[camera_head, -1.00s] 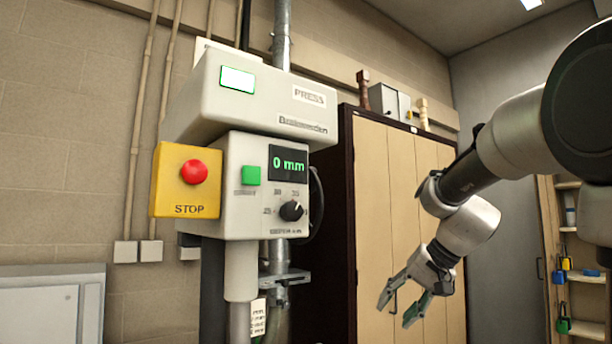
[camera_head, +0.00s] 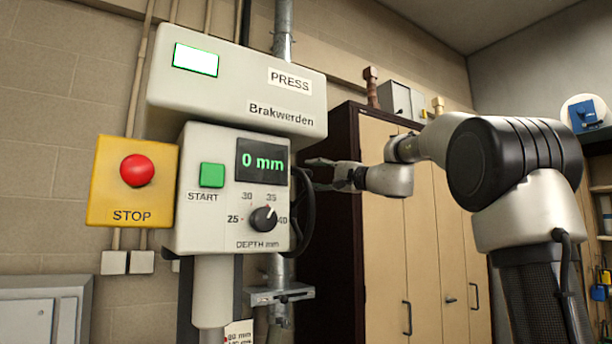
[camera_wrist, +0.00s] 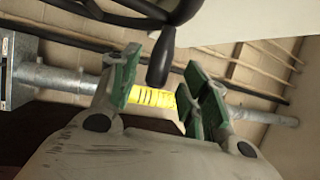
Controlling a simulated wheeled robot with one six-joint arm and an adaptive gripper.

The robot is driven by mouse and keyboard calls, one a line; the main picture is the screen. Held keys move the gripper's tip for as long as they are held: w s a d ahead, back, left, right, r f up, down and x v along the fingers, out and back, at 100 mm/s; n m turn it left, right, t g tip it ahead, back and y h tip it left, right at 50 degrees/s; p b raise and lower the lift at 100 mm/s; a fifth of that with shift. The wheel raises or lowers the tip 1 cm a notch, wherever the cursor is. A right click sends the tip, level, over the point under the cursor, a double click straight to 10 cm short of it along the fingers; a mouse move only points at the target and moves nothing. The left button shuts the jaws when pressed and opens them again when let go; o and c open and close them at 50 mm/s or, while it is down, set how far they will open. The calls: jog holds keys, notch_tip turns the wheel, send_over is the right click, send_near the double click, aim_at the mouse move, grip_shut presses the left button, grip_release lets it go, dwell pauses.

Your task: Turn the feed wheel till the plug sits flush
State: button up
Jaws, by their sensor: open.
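The feed wheel (camera_head: 304,212) is a black handwheel on the right side of the press head, seen nearly edge-on in the head view. In the wrist view its dark rim (camera_wrist: 120,14) crosses the top, and its black handle (camera_wrist: 160,58) hangs down between my fingers. My gripper (camera_head: 318,175) is beside the upper part of the wheel. In the wrist view my gripper (camera_wrist: 162,88) is open, its green-padded fingers on either side of the handle, with gaps showing. The display (camera_head: 262,161) reads 0 mm. I cannot make out the plug in either view.
The press carries a yellow STOP box (camera_head: 133,182), a green START button (camera_head: 212,175) and a depth knob (camera_head: 263,218). A yellow marked scale (camera_wrist: 152,97) shows behind my fingers. A tan cabinet (camera_head: 430,240) stands behind my arm.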

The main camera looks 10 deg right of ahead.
aim_at(306, 171)
jog(key=shift+x, duration=1.75)
grip_shut()
